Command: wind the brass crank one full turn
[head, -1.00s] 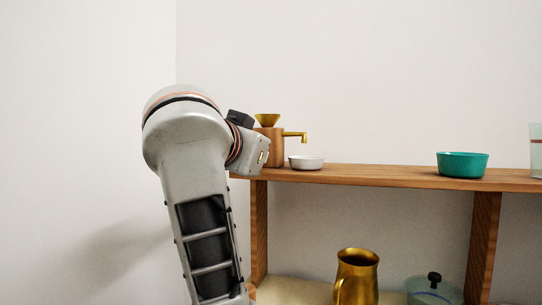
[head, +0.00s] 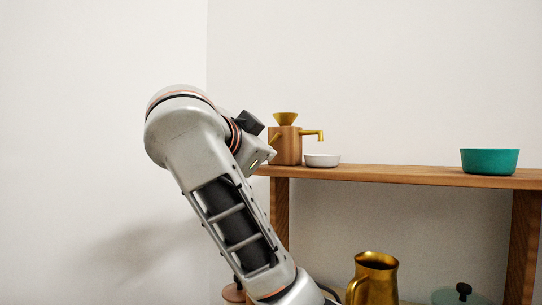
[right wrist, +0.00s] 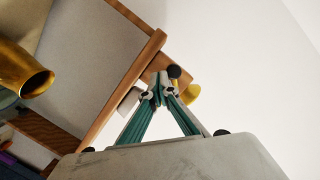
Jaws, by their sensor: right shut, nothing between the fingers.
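A small wooden box (head: 285,148) with a brass funnel (head: 285,119) on top stands at the left end of the shelf. A bent brass arm (head: 312,134) sticks out to its right, its end turned down; I cannot tell whether this is the crank or a spout. In the right wrist view the funnel (right wrist: 191,93) shows behind my right gripper (right wrist: 160,88). Its fingers are shut with nothing between them, in line with the box; contact cannot be told. A black ball (right wrist: 174,71) shows at the fingertips. My left gripper is out of view.
A white bowl (head: 322,160) stands beside the box, below the bent arm's end. A teal bowl (head: 489,161) is further right on the wooden shelf (head: 400,174). Below are a brass jug (head: 376,275) and a lidded container (head: 462,296). The wall behind is bare.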

